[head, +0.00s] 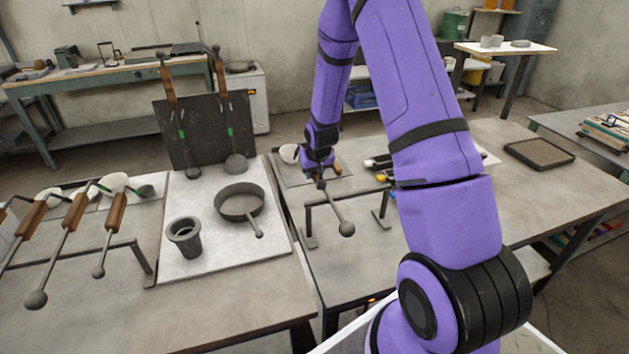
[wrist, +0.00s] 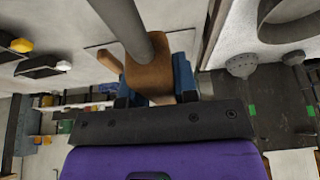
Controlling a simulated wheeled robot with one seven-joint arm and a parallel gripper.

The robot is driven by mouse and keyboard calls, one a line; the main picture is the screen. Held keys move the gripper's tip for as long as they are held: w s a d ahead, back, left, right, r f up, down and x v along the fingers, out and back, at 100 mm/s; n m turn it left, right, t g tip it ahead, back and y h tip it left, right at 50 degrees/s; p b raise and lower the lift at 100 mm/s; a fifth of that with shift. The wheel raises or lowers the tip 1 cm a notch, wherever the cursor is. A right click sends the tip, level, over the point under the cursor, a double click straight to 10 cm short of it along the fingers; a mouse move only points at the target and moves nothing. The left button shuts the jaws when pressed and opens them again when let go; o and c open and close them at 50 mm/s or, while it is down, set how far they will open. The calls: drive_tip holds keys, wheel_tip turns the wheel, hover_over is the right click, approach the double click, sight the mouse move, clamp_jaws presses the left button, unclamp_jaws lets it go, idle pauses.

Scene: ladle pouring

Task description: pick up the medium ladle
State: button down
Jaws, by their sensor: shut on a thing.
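My gripper (head: 320,165) is above the right-hand table and partly hidden by my own wrist in the head view. In the wrist view my gripper (wrist: 155,80) has its blue fingers on both sides of a brown wooden handle, shut on it. The held ladle (head: 346,229) has a grey rod ending in a ball, which hangs toward the table front. The held ladle's grey rod (wrist: 125,22) runs up out of the wrist view. A pale bowl (head: 289,153) shows just left of the gripper. I cannot tell the ladle's size, or whether it touches the rack.
A low metal rack (head: 380,212) stands under the held ladle. Several other ladles (head: 70,215) lie on a rack at left. A dark cup (head: 184,238) and a round pan (head: 240,202) stand on a pale board. Two tools (head: 232,135) lean on a dark panel behind.

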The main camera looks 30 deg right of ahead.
drive_tip(key=shift+r, duration=0.1)
drive_tip(key=shift+w+r, duration=0.1)
drive_tip(key=shift+r, duration=1.1)
drive_tip(key=shift+s+a+r, duration=0.25)
drive_tip(key=shift+a+r, duration=0.05)
drive_tip(key=shift+r, duration=0.3)
drive_tip(key=s+a+r, duration=0.1)
drive_tip(key=s+a, duration=0.7)
drive_tip(key=a, duration=0.4)
drive_tip(key=shift+s+a+r, duration=0.15)
drive_tip(key=shift+s+a, duration=0.1)
drive_tip(key=shift+s, duration=0.15)
